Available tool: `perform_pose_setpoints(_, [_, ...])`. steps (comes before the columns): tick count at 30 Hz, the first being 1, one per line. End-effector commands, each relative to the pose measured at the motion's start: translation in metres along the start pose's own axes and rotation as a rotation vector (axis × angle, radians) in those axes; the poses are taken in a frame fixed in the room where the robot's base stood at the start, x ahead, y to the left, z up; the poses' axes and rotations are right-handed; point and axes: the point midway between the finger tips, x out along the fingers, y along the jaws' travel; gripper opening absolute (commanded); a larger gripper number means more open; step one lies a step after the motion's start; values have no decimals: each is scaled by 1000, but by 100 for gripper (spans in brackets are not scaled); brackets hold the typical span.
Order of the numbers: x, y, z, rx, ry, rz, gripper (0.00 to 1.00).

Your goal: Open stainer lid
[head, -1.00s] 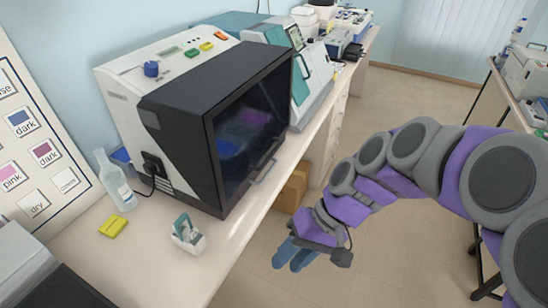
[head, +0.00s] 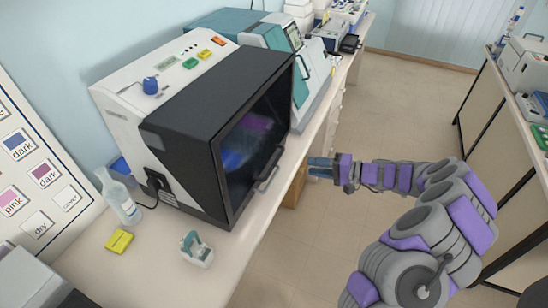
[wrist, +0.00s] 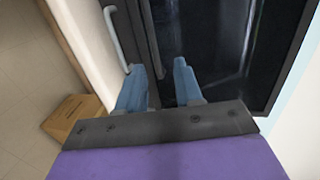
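The stainer (head: 150,130) is a white and black machine on the bench. Its dark glass lid (head: 252,140) is closed on the front face and has a bar handle (head: 270,170) near its lower edge. My gripper (head: 318,167) is off the bench's front edge, to the right of the handle and apart from it in the head view. In the wrist view, my gripper's blue fingers (wrist: 158,66) are spread with nothing between them. The grey handle (wrist: 111,30) lies to the left of the fingers there, its end close to the left fingertip. The lid (wrist: 230,45) fills the area ahead.
A bottle (head: 118,198), a yellow block (head: 119,241) and a small white and teal holder (head: 196,248) stand on the bench (head: 165,270) left of and before the stainer. A cardboard box (wrist: 75,112) is on the floor below. Open floor lies to the right.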

Motion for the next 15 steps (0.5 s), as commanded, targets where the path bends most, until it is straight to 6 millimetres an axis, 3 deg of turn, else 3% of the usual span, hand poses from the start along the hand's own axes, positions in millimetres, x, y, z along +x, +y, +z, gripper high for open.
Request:
perform_pose_setpoints(3, [-11, 14, -12, 11, 39, -5, 35])
perform_pose_setpoints(7, [-10, 19, -16, 10, 49, -8, 35])
perform_pose_setpoints(15, [39, 18, -16, 10, 46, -3, 35])
